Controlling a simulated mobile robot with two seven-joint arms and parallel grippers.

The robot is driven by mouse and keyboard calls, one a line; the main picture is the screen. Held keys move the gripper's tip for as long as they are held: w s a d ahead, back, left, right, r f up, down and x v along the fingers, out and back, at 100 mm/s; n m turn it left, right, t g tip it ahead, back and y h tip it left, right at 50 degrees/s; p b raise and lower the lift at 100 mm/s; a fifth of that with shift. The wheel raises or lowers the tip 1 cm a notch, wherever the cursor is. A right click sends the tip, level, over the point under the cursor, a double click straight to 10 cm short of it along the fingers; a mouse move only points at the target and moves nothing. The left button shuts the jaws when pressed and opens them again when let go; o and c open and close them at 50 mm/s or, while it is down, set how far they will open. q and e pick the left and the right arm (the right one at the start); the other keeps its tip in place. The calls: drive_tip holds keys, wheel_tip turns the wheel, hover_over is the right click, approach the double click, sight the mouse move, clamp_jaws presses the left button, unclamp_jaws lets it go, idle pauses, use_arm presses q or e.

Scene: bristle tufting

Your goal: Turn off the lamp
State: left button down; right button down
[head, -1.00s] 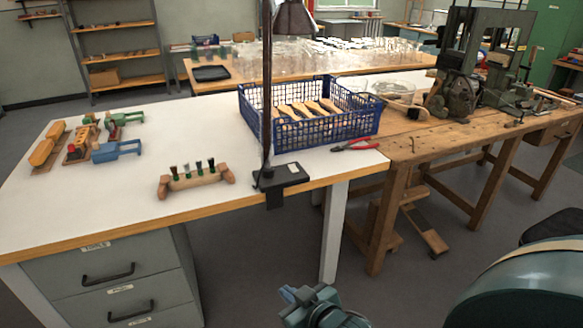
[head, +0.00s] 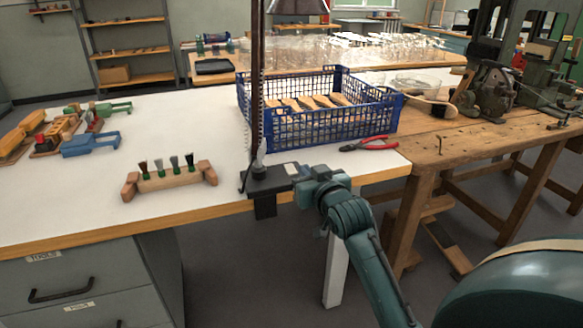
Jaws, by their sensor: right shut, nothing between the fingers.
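The lamp has a dark pole (head: 257,85) rising from a black base (head: 268,181) clamped at the table's front edge. Only the lower rim of its shade (head: 298,6) shows at the top of the head view. I cannot tell whether it is lit, and I cannot make out a switch clearly. My right gripper (head: 298,178) is shut and empty, at the right end of the lamp base. Its tips are at or very close to the base; I cannot tell whether they touch. My left gripper is not in view.
A blue crate (head: 318,130) of wooden brush handles stands behind the base. Red-handled pliers (head: 368,145) lie to the right. A wooden brush rack (head: 170,182) stands to the left, with blue and green tools (head: 92,143) beyond. The white tabletop (head: 205,125) between is clear.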

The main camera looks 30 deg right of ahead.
sight(293, 172)
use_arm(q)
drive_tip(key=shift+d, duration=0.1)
use_arm(e)
drive_tip(key=shift+w+d+r, duration=0.3)
drive_tip(key=shift+d, duration=0.05)
